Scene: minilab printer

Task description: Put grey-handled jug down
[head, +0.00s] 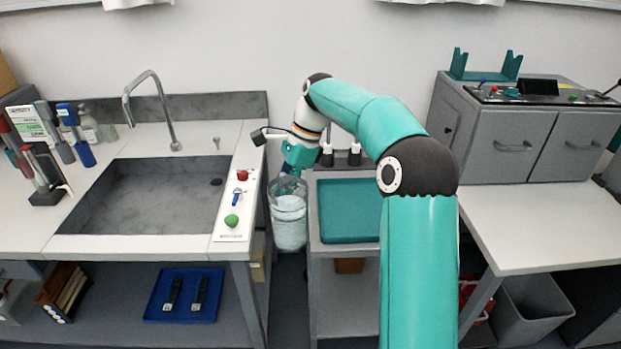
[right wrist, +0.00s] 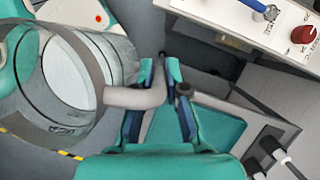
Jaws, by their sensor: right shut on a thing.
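The clear jug (head: 290,222) hangs upright in the head view, with pale bluish contents in it. It is in the air at the gap between the sink bench and the teal-topped cart. My right gripper (head: 299,158) is above it. In the right wrist view the jug (right wrist: 62,85) is at the left, and its grey handle (right wrist: 134,97) runs between the fingers of my right gripper (right wrist: 164,82), which are shut on it. My left gripper is in neither view.
The sink bench (head: 130,246) with a button panel (head: 234,208) is left of the jug. The cart's teal tray (head: 348,212) is to its right and looks clear where visible; my arm hides part of it. A grey machine (head: 480,130) stands on the right bench (head: 535,230).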

